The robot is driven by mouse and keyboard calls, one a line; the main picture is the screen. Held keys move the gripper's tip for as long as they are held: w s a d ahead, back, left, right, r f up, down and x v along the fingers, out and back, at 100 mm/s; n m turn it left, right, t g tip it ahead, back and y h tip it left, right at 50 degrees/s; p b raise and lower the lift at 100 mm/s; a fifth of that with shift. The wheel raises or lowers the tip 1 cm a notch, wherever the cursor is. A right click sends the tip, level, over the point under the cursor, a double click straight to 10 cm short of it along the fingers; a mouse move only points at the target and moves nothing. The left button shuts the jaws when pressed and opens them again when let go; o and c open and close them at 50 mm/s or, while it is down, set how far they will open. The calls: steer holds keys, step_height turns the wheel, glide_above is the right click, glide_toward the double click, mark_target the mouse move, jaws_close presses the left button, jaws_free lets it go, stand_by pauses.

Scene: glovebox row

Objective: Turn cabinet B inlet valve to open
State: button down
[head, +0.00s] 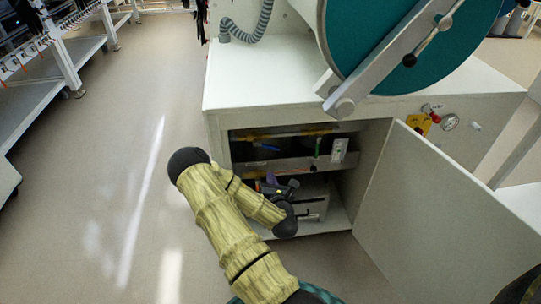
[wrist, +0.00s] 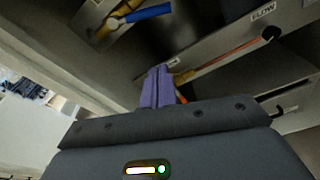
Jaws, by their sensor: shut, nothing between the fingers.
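An open cabinet compartment (head: 370,185) sits under the glovebox. Inside, a blue lever handle (head: 266,146) lies along a yellow pipe near the top; the blue lever (wrist: 148,12) also shows at the top of the wrist view. A slim green upright piece (head: 317,148) is right of it. No view shows a readable cabinet letter or inlet label, so I cannot tell which valve is the inlet. My gripper (head: 271,178) is inside the opening, below the blue lever. Its purple fingers (wrist: 157,88) are shut and empty, apart from the blue lever.
The cabinet door (head: 430,225) stands open to the right. A panel labelled FLOW (wrist: 263,11) carries a thin orange-red rod (wrist: 225,58) ending at a black knob (wrist: 271,33). A gauge (head: 449,121) and red knob (head: 436,117) are outside. Floor (head: 110,180) at left is clear.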

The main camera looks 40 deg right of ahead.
mark_target(273, 148)
steer(key=shift+w, duration=0.15)
steer(key=b+x, duration=0.2)
steer(key=x, duration=0.7)
steer(key=shift+s+d+r, duration=0.15)
steer(key=shift+d+r, duration=0.1)
steer(key=shift+r, duration=0.35)
steer(key=shift+s+d+r, duration=0.15)
steer(key=shift+d+r, duration=0.05)
steer(key=shift+r, duration=0.4)
steer(key=shift+s+d+r, duration=0.2)
steer(key=shift+d+r, duration=0.05)
steer(key=shift+r, duration=0.3)
steer(key=shift+s+d+r+n+g+h+p, duration=0.1)
steer(key=shift+d+r+n+h+p, duration=0.1)
steer(key=shift+r+n, duration=0.35)
steer(key=shift+s+d+r+n+g+h+p, duration=0.15)
steer(key=shift+r+n+p, duration=0.1)
steer(key=shift+n, duration=0.55)
steer(key=shift+d+r+n+g+h+p, duration=0.1)
steer(key=shift+d+r+n+p, duration=0.1)
steer(key=shift+r+n, duration=0.35)
steer(key=shift+f, duration=0.3)
